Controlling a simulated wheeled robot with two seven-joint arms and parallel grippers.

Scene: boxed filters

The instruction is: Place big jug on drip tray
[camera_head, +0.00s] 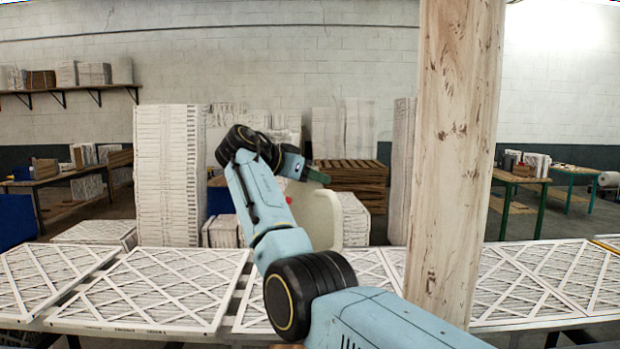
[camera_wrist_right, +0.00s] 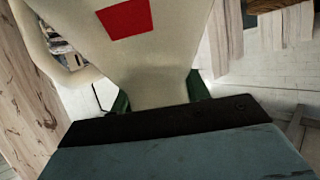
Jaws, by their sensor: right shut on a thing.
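The big jug (camera_head: 325,220) is cream-coloured and hangs behind my right arm in the head view, partly hidden by it. In the right wrist view the jug (camera_wrist_right: 170,55) fills the upper middle, with a red label (camera_wrist_right: 126,18) and a handle at the left. My right gripper (camera_head: 314,175) is shut on the jug; its dark green fingers (camera_wrist_right: 158,97) sit on both sides of a narrow part of it. I cannot make out a drip tray. My left gripper is not in view.
Framed white filters (camera_head: 150,287) lie flat across the long table in front. A wooden post (camera_head: 455,150) stands close to the right of my arm. Tall filter stacks (camera_head: 168,175) and a brown pallet stack (camera_head: 352,183) stand behind the table. Workbenches (camera_head: 520,180) are farther back.

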